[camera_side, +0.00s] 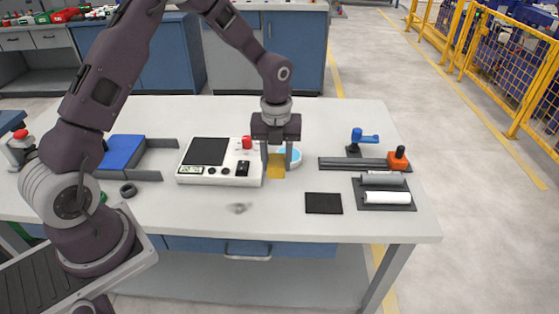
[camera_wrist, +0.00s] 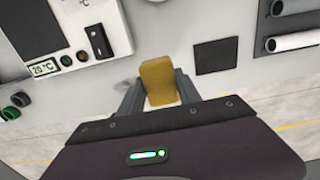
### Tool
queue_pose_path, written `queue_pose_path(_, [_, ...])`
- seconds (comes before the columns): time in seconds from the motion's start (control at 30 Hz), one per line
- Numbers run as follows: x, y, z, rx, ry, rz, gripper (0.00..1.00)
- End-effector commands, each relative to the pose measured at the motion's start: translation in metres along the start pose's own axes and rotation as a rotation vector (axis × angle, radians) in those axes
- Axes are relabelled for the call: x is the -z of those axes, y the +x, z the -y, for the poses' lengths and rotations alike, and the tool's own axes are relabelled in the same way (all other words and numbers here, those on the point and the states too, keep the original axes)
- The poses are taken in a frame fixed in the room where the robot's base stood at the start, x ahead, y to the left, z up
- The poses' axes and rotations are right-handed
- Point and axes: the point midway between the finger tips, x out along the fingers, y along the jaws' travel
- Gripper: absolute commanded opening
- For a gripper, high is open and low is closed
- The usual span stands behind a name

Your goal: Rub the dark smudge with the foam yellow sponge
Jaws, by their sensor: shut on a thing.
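The yellow sponge (camera_side: 277,172) is between the fingers of my gripper (camera_side: 277,158) in the side view, right of the white control box. In the wrist view the sponge (camera_wrist: 158,82) stands between the two grey fingers of my gripper (camera_wrist: 160,95), which is shut on it. The dark smudge (camera_side: 239,208) is a small grey blur on the white table, in front of the control box and to the lower left of the sponge. Whether the sponge touches the table is hard to tell.
The white control box (camera_side: 222,162) is left of my gripper, and a blue-rimmed bowl (camera_side: 291,156) sits just behind it. A black square pad (camera_side: 323,203) lies to the right. A rack with rollers (camera_side: 385,191) is farther right. The table front (camera_side: 275,222) is mostly clear.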

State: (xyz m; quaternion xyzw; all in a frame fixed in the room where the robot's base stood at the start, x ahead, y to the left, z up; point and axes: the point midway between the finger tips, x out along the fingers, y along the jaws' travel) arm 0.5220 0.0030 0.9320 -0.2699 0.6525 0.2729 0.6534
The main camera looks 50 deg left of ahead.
Motion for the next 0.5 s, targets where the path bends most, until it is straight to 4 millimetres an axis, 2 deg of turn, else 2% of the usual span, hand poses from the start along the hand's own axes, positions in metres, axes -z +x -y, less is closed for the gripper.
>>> queue_pose_path(0.17, [0.004, 0.01, -0.058, -0.018, -0.014, 0.008, 0.08])
queue_pose_path(0.3, [0.021, 0.017, -0.108, -0.015, -0.011, 0.005, 0.08])
queue_pose_path(0.4, [0.034, 0.018, -0.13, -0.004, -0.006, 0.0, 0.08])
queue_pose_path(0.5, [0.041, 0.019, -0.137, 0.003, 0.0, -0.003, 0.08])
